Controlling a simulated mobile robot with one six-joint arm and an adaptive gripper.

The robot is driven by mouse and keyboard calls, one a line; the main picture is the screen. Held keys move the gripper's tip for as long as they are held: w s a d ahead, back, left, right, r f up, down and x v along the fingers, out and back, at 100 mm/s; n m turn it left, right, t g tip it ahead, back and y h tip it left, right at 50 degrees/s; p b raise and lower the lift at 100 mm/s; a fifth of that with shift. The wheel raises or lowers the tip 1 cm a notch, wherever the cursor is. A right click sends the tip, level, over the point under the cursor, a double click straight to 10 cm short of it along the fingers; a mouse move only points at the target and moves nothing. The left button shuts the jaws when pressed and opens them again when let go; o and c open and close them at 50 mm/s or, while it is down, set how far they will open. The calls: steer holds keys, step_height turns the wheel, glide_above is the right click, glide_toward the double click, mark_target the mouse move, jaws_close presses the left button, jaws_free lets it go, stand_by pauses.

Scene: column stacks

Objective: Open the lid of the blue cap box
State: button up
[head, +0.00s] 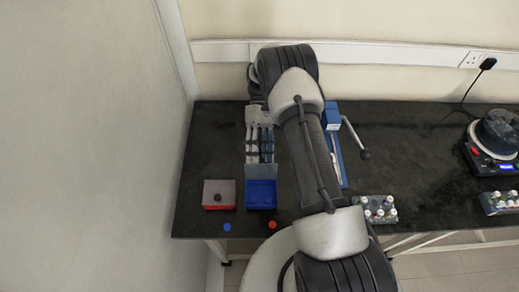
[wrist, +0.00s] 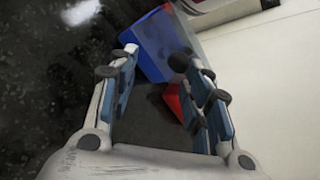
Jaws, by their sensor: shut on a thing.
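The blue box (head: 261,196) stands near the front left edge of the black table, and its blue side also shows in the wrist view (wrist: 152,42). A dark, see-through panel (head: 262,172), apparently its lid, rises at the box's back edge. My gripper (head: 260,157) is over the back of the box, its fingers on either side of this panel. In the wrist view my gripper (wrist: 160,75) has its fingers well apart, and it is shut on what looks like the lid; the contact itself is unclear.
A red box (head: 212,207) with a grey top and black knob stands just left of the blue box. A blue disc and a red disc lie at the front edge. A blue device with a lever (head: 356,141) and a vial rack (head: 376,212) are to the right.

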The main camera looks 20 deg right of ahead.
steer(key=v, duration=0.7)
steer(key=shift+w+r, duration=0.15)
stand_by(0.3)
steer(key=shift+r, duration=0.1)
